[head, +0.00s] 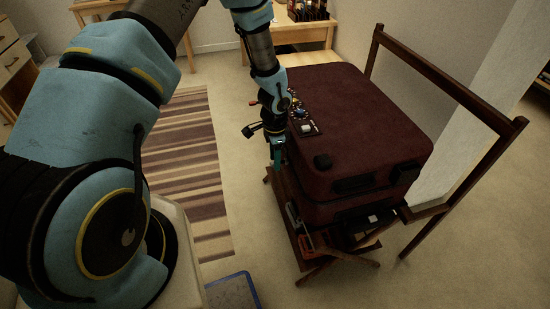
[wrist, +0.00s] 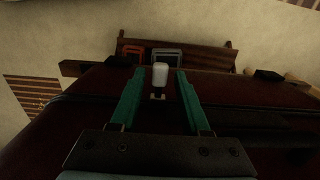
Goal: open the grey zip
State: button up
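The dark red suitcase (head: 352,120) rests on a wooden folding rack. My gripper (head: 277,160) is at its left side, pointing down. In the wrist view my gripper (wrist: 160,78) has its two green fingers spread apart. A small pale grey pull (wrist: 160,75), which looks like the grey zip, stands between the fingertips with gaps on both sides. The suitcase (wrist: 80,88) lies behind and below the fingers. The pull is not clear in the head view, where my gripper covers that spot. The zip's track is too dark to follow.
A panel with small coloured knobs (head: 299,112) is on the suitcase top. The rack's tall wooden rail (head: 440,78) rises on the right. A striped rug (head: 190,150) and open floor lie left.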

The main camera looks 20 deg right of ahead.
grip_shut()
dwell(1.1)
